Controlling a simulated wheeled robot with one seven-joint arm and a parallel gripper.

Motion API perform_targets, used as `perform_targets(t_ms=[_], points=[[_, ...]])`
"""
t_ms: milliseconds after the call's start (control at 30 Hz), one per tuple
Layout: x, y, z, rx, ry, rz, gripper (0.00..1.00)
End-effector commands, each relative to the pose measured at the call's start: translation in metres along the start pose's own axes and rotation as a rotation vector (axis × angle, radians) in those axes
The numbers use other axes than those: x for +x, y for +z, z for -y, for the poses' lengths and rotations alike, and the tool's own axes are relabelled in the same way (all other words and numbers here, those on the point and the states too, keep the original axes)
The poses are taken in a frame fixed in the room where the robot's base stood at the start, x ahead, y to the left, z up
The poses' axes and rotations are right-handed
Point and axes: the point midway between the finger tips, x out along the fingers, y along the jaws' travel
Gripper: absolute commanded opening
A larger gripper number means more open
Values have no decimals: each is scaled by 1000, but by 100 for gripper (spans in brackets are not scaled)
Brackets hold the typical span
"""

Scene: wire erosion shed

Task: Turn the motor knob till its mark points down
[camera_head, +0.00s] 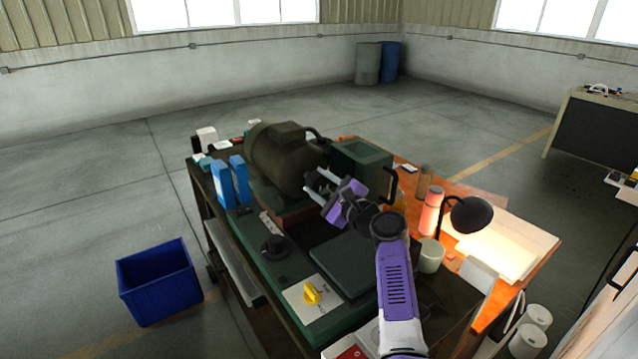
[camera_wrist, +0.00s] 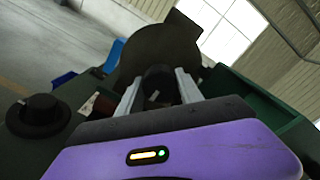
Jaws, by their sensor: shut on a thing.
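The motor (camera_head: 280,157) is a large dark rounded body on the green machine bench. It fills the upper middle of the wrist view (camera_wrist: 165,45). My gripper (camera_head: 317,183) is at the motor's right-hand end, and the wrist view shows its two pale fingers (camera_wrist: 157,88) on either side of a dark round knob (camera_wrist: 158,78). The gripper is shut on this motor knob. A small pale spot shows on the knob's lower part in the wrist view. I cannot tell its exact direction. In the head view my gripper hides the knob.
A yellow knob (camera_head: 312,292) sits on a white panel in front. A black round knob (camera_head: 273,248) stands on the green top. Blue boxes (camera_head: 231,182) are left of the motor, a green box (camera_head: 361,160) right. A desk lamp (camera_head: 470,214) stands right of my arm.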

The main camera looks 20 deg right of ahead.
Motion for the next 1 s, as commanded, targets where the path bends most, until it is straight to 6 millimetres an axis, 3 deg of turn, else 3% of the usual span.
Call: perform_targets(t_ms=[267, 300, 400, 767, 1000], points=[[0, -2, -1, 1, 2, -2, 3], [0, -2, -1, 1, 2, -2, 45], [0, -2, -1, 0, 2, -2, 65], [-2, -1, 0, -1, 0, -1, 65], [-24, -2, -2, -2, 0, -2, 65]])
